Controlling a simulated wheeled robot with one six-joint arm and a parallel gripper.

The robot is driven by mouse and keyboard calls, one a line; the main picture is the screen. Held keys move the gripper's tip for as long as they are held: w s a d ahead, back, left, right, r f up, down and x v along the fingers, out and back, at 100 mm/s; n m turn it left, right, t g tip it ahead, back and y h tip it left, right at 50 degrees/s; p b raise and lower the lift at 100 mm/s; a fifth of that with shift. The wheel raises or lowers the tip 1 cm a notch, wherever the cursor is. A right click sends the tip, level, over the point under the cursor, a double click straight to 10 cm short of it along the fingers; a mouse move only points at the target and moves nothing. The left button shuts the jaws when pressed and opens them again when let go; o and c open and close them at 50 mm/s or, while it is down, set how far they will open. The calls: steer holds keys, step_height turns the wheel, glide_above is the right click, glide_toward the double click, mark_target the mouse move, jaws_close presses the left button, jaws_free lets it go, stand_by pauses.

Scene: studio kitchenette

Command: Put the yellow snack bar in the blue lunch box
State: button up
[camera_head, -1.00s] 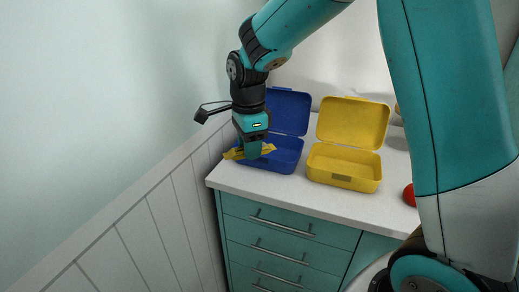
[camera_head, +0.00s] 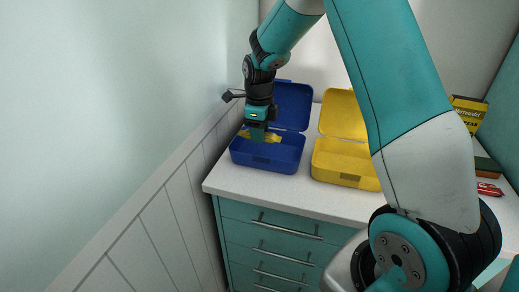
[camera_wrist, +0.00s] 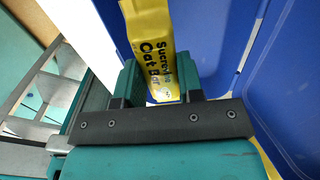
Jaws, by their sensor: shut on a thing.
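The yellow snack bar (camera_wrist: 150,45) is held between the fingers of my gripper (camera_wrist: 158,85), with printed lettering showing in the wrist view. In the head view my gripper (camera_head: 258,134) points down over the open blue lunch box (camera_head: 268,158), and the bar (camera_head: 272,137) shows beside the fingers at the level of the box's opening. The blue lid stands up behind. In the wrist view blue walls (camera_wrist: 215,30) surround the bar on the right and behind. I cannot tell whether the bar touches the box floor.
An open yellow lunch box (camera_head: 345,178) stands just right of the blue one on the white counter (camera_head: 285,186). The wall is close on the left. A yellow-and-dark package (camera_head: 468,112) and a red packet (camera_head: 489,189) lie farther right.

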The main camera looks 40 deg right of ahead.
steer(key=shift+f+p, duration=0.4)
steer(key=shift+f, duration=3.1)
steer(key=shift+f, duration=0.2)
steer(key=o, duration=0.6)
steer(key=shift+o, duration=0.2)
steer(key=shift+r, duration=0.1)
